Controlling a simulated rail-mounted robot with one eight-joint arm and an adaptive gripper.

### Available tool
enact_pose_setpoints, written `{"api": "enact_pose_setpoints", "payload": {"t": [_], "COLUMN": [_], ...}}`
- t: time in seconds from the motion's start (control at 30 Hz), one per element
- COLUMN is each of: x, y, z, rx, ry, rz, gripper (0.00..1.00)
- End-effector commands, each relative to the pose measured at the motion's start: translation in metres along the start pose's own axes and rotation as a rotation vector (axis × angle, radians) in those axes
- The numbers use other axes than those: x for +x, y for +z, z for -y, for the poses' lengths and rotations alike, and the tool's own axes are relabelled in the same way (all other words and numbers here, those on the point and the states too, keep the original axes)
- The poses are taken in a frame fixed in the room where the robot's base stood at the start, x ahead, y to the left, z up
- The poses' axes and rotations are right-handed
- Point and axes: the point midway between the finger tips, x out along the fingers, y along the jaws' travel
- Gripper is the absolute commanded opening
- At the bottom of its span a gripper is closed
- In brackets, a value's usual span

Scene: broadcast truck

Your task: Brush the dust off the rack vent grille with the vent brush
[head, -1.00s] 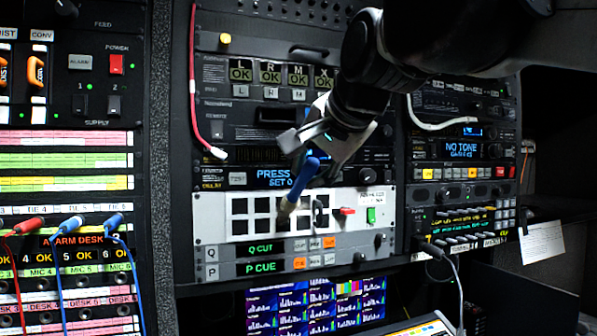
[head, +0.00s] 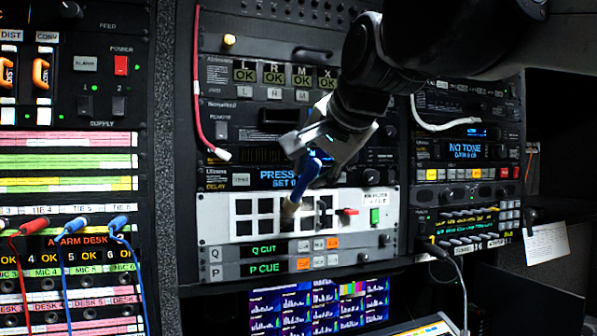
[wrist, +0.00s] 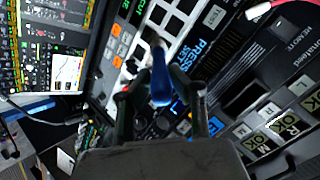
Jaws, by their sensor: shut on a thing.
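The vent brush (head: 306,172) has a blue handle and a pale tan tip. My gripper (head: 312,150) is shut on its handle, and the brush slants down and left. The rack vent grille (head: 236,231) is a white panel with rows of dark square openings. The brush tip is at the grille's middle, in front of the lower openings; I cannot tell whether it touches. In the wrist view the blue handle (wrist: 161,88) shows between the fingers, with the tip over the white grille (wrist: 176,42). Dust cannot be made out clearly.
A red switch (head: 347,212) and a green one (head: 375,215) sit right of the openings. Q CUT and P CUE button rows (head: 266,249) lie just below. A red cable (head: 197,100) hangs at upper left, and a white cable (head: 440,126) loops at the right.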

Motion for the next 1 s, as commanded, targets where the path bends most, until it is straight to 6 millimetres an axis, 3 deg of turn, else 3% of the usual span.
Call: {"api": "enact_pose_setpoints", "payload": {"t": [0.47, 1.0], "x": [0.005, 0.024], "y": [-0.001, 0.019], "z": [0.001, -0.025], "rx": [0.0, 0.0], "ry": [0.0, 0.0], "rz": [0.0, 0.0], "gripper": [0.0, 0.0]}}
